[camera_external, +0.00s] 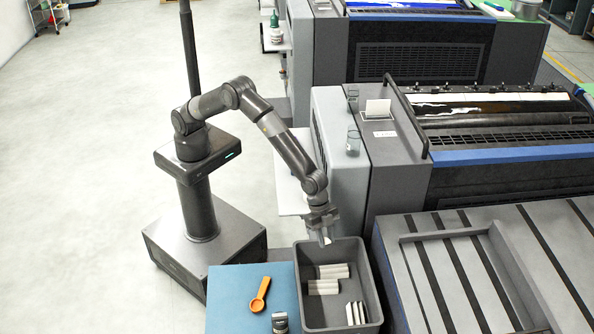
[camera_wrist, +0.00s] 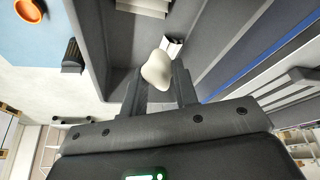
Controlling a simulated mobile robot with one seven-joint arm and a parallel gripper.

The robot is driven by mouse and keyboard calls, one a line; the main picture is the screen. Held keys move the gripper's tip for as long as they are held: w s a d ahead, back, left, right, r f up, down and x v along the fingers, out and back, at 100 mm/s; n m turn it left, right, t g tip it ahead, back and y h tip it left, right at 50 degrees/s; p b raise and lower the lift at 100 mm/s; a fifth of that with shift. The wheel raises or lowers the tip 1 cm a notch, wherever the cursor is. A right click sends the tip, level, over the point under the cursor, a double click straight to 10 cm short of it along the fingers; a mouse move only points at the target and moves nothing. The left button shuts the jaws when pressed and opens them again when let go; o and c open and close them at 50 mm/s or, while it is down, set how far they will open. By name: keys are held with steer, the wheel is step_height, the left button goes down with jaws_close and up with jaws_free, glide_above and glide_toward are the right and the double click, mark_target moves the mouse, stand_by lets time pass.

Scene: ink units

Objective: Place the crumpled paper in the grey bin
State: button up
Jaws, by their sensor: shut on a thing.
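The crumpled paper (camera_wrist: 157,70) is a small whitish lump between my fingertips in the wrist view. In the external view only a small pale bit of it (camera_external: 327,240) shows under the fingers. My gripper (camera_external: 322,232) points down and is shut on the paper. It is over the back edge of the grey bin (camera_external: 372,287), at about rim height or a little above; the exact height is hard to tell. The bin also shows behind the paper in the wrist view (camera_wrist: 125,45). It is open at the top.
White rolls or blocks (camera_external: 330,278) and several pale upright pieces (camera_external: 355,313) lie in the bin. A blue surface (camera_external: 235,295) on the left bears an orange scoop (camera_external: 260,294) and a dark-topped container (camera_external: 280,322). A grey machine (camera_external: 400,180) stands close on the right.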

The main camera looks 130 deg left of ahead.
steer(key=m, duration=0.1)
glide_above(327, 307)
steer(key=s, duration=0.2)
step_height(327, 307, down, 10)
steer(key=f, duration=1)
steer(key=shift+w+a+f, duration=0.15)
steer(key=shift+w+a, duration=0.05)
steer(key=shift+w, duration=0.1)
steer(key=o, duration=0.9)
steer(key=shift+f, duration=0.15)
steer(key=shift+o, duration=0.2)
